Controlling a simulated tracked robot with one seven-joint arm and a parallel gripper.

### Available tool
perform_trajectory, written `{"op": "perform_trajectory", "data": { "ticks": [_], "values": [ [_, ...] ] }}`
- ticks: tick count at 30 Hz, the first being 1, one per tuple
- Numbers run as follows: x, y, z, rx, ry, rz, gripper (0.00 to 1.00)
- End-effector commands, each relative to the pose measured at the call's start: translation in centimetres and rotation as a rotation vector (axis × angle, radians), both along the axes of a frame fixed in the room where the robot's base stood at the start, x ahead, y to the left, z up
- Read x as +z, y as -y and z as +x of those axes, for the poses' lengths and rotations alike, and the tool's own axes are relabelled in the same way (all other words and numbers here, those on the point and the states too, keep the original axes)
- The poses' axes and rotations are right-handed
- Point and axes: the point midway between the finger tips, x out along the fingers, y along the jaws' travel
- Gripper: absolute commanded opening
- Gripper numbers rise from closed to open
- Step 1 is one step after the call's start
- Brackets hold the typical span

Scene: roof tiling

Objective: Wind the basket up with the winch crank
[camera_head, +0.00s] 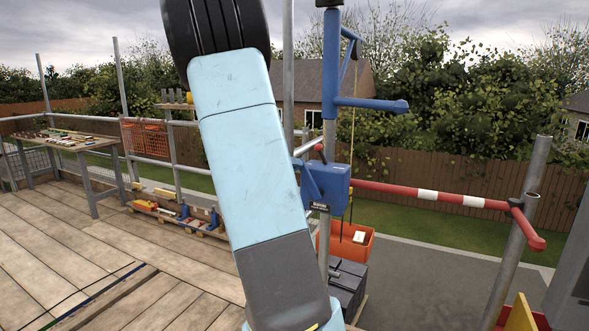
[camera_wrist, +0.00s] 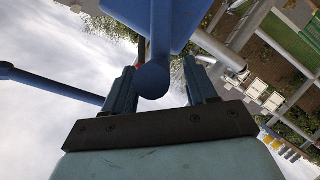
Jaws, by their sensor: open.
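The blue winch box (camera_head: 327,183) is fixed to a grey upright pole, partly behind my arm in the head view. A small red knob (camera_head: 319,148) shows at its top left; the rest of the crank is not clear. The orange basket (camera_head: 345,243) hangs low on a yellow rope beneath the blue hoist arm (camera_head: 372,105). In the wrist view my gripper (camera_wrist: 155,66) is open, its fingers either side of the round end of a blue bar (camera_wrist: 152,82). I cannot tell whether they touch. The head view does not show my gripper.
A red and white rail (camera_head: 430,195) runs right from the winch to a grey post. Dark blocks (camera_head: 347,285) stand under the basket. A workbench (camera_head: 62,143) is at the left, and the plank deck (camera_head: 50,220) before it is largely clear.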

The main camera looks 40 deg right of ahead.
Motion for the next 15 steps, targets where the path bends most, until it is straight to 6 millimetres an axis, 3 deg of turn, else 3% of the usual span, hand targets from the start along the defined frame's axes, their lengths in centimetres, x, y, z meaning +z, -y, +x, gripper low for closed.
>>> {"op": "perform_trajectory", "data": {
  "ticks": [6, 15],
  "values": [
    [-0.41, 1.3, 0.09, -0.001, 0.0, 0.001, 0.57],
    [-0.43, 1.41, 0.12, -0.001, 0.0, 0.001, 0.56]
  ]
}}
